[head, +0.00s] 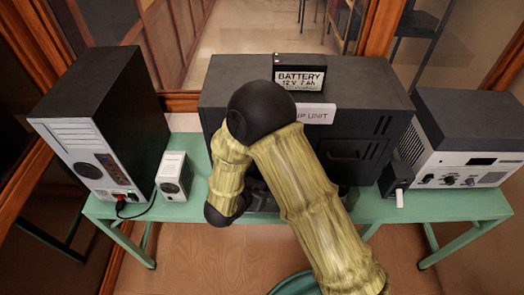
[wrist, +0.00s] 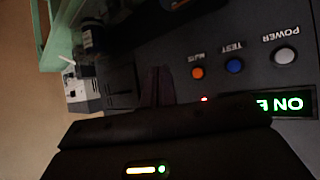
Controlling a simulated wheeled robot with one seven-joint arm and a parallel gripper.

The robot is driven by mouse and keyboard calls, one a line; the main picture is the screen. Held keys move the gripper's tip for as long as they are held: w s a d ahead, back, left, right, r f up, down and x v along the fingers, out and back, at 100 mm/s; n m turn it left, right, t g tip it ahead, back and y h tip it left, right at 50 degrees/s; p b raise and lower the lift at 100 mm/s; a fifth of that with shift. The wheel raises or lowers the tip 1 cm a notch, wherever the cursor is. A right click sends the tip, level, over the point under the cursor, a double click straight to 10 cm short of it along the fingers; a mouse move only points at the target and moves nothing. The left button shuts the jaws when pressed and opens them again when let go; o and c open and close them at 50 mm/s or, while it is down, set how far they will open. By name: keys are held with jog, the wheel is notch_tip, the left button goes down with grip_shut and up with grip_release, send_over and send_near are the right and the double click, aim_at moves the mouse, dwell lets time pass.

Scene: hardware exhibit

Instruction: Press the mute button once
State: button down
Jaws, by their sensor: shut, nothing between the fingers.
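The mute button (wrist: 197,73) is a small round orange button on the dark front panel, its label upside down in the wrist view. A blue test button (wrist: 235,65) and a larger white power button (wrist: 284,56) sit to its right. My gripper (wrist: 158,86) shows as dark, close-set fingers left of the orange button, apart from it in the picture; their distance from the panel is hard to tell. In the head view, my arm covers the buttons on the dark UPS unit (head: 365,115).
A small red light (wrist: 204,99) and a green lit display (wrist: 282,104) are on the panel. The unit stands on a green table (head: 450,207), between a black tower (head: 105,90) with a small white box (head: 173,176) and a grey-white device (head: 465,140). A battery (head: 300,74) sits on top.

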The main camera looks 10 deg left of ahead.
jog(key=shift+w, duration=0.1)
jog(key=w+a, duration=0.2)
jog(key=w, duration=0.6)
jog(key=shift+w, duration=0.25)
jog(key=shift+w, duration=0.1)
dwell(0.4)
jog(key=shift+a, duration=0.1)
jog(key=shift+s, duration=0.2)
jog(key=shift+w, duration=0.1)
dwell(0.4)
jog(key=shift+w+p, duration=0.1)
jog(key=shift+p, duration=0.25)
dwell(0.5)
